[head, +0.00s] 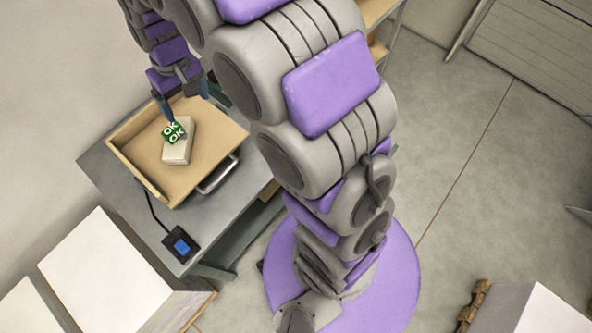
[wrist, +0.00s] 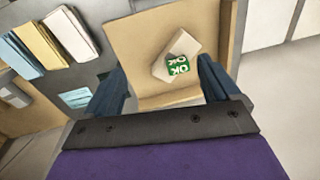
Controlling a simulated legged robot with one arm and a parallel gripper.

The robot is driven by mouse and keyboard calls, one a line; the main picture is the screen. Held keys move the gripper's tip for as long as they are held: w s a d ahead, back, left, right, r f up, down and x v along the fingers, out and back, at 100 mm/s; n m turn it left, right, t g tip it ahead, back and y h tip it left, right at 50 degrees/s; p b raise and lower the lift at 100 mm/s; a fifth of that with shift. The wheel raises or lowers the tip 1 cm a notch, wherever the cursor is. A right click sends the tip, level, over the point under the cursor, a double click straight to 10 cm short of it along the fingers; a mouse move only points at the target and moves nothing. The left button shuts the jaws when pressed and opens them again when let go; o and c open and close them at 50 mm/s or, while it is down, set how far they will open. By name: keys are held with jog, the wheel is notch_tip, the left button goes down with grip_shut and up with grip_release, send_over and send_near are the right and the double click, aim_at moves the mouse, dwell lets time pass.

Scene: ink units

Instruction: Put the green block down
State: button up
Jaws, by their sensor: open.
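The green block (head: 174,131), with white "OK" lettering on its faces, is in a shallow wooden tray (head: 224,138). It overlaps a pale beige block (head: 178,154) in the head view; I cannot tell whether it rests on it or against it. My gripper (head: 184,100) is above the far side of the tray. In the wrist view, the blue fingers of my gripper (wrist: 160,86) are wide apart with nothing between them. The green block (wrist: 178,65) shows beyond the fingertips, apart from them, beside the beige block (wrist: 162,70).
The tray has raised edges and a metal handle (head: 217,175). It stands on a grey table (head: 104,165). Several coloured slabs (wrist: 71,33) show left in the wrist view.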

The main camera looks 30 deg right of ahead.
jog(key=s+d+r, duration=0.1)
jog(key=s+d, duration=0.2)
jog(key=s, duration=0.7)
jog(key=s+d+r+m+g, duration=0.1)
jog(key=s+d, duration=0.2)
jog(key=s, duration=0.8)
jog(key=s+d+r+m+g+h, duration=0.1)
jog(key=s+d, duration=0.2)
jog(key=s, duration=0.7)
jog(key=shift+s+r, duration=0.2)
jog(key=shift+r, duration=0.2)
